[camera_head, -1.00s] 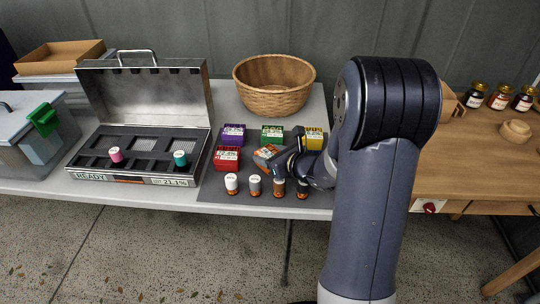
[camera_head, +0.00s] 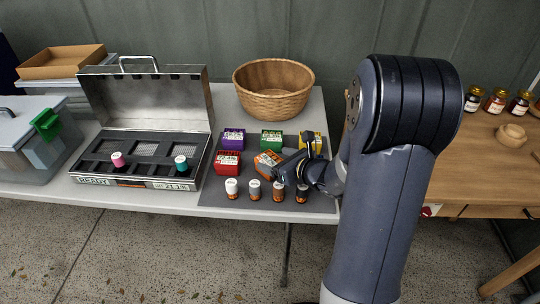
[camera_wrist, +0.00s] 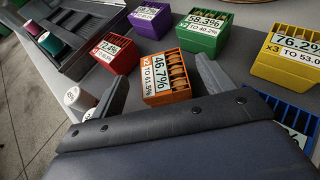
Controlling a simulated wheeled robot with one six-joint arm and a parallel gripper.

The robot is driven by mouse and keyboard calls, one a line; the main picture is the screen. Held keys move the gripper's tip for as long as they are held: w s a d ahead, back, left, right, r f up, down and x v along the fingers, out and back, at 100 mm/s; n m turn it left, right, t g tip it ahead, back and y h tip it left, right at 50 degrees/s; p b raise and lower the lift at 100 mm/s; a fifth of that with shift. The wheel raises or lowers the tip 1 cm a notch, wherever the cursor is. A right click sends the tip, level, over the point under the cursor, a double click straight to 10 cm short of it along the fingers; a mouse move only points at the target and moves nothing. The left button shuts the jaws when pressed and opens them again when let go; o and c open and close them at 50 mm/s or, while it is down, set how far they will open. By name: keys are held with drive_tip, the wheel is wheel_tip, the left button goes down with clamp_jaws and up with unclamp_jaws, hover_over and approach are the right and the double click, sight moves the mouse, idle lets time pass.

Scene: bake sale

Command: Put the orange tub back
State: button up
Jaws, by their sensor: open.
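The orange tub (camera_head: 266,163) stands on the dark grey mat, right of the red tub (camera_head: 228,163). It is turned slightly against its neighbours and upright. In the wrist view the orange tub (camera_wrist: 167,93) shows a label reading 46.7% and lies ahead between my two fingers. My gripper (camera_head: 284,170) is open at the tub's right side, its fingers spread. In the wrist view my gripper (camera_wrist: 160,80) frames the tub with one finger each side; I cannot tell whether either finger touches it.
Purple (camera_head: 233,139), green (camera_head: 271,140) and yellow (camera_head: 311,143) tubs stand behind. Several small white- and dark-capped bottles (camera_head: 254,189) line the mat's front. An open metal case (camera_head: 146,147) stands left, a wicker basket (camera_head: 273,88) behind. A wooden table (camera_head: 480,165) is right.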

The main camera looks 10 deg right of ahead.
drive_tip(key=p+v, duration=0.1)
drive_tip(key=v, duration=0.7)
drive_tip(key=shift+s, duration=0.15)
drive_tip(key=shift+d+r, duration=0.1)
idle(0.9)
